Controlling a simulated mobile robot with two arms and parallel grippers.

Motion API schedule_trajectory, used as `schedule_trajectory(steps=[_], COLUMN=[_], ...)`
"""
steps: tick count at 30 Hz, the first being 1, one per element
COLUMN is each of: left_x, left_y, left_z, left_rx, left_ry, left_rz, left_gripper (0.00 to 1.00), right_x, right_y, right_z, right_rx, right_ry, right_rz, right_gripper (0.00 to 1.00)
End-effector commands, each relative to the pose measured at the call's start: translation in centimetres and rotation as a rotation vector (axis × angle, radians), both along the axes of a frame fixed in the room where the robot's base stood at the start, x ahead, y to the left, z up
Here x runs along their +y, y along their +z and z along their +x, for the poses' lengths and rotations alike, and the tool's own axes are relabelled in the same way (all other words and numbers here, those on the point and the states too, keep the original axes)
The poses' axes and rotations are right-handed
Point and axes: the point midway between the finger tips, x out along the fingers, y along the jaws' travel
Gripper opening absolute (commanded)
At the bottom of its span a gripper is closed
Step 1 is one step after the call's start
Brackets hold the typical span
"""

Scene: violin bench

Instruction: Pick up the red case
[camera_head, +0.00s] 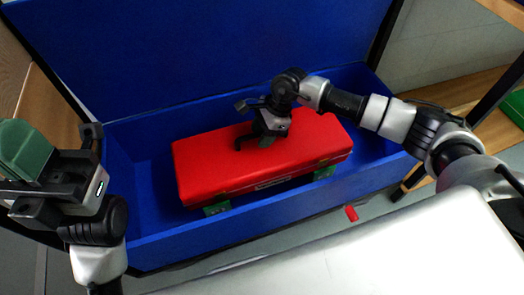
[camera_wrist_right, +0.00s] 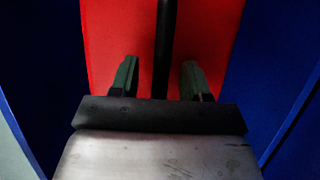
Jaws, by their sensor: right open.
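The red case (camera_head: 215,165) lies in an open blue box. In the right wrist view the case (camera_wrist_right: 105,45) fills the middle. A black bar (camera_wrist_right: 163,45), which looks like its handle, runs up from between my fingers. My right gripper (camera_head: 258,138) is over the top of the case, with its lower end hiding part of it. In the wrist view the right gripper (camera_wrist_right: 160,75) is open, with one green finger on each side of the bar. My left gripper (camera_head: 50,175) is at the left edge, away from the case; its jaw state is unclear.
The blue box (camera_head: 270,222) has walls around the case and a tall raised panel (camera_head: 200,50) behind it. Green supports (camera_head: 217,209) show under the case. A small red piece (camera_head: 351,213) sits at the box's front edge. Wooden shelves (camera_head: 455,90) stand at right.

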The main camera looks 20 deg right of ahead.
Motion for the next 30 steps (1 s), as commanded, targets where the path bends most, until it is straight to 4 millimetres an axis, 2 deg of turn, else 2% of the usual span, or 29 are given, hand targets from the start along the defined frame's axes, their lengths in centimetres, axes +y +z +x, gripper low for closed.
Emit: schedule_trajectory(steps=[21, 30], left_x=[-0.08, -0.05], left_y=[0.11, 0.17], left_z=[0.14, 0.05], left_rx=[-0.008, -0.012], left_ry=[0.000, 0.000], left_rz=[0.004, 0.002], left_gripper=[0.00, 0.00], right_x=[-0.02, -0.01], right_y=[-0.50, -0.49], right_z=[0.00, 0.00], right_rx=[0.000, 0.000], right_ry=[0.000, 0.000], right_rz=[0.000, 0.000], right_gripper=[0.45, 0.00])
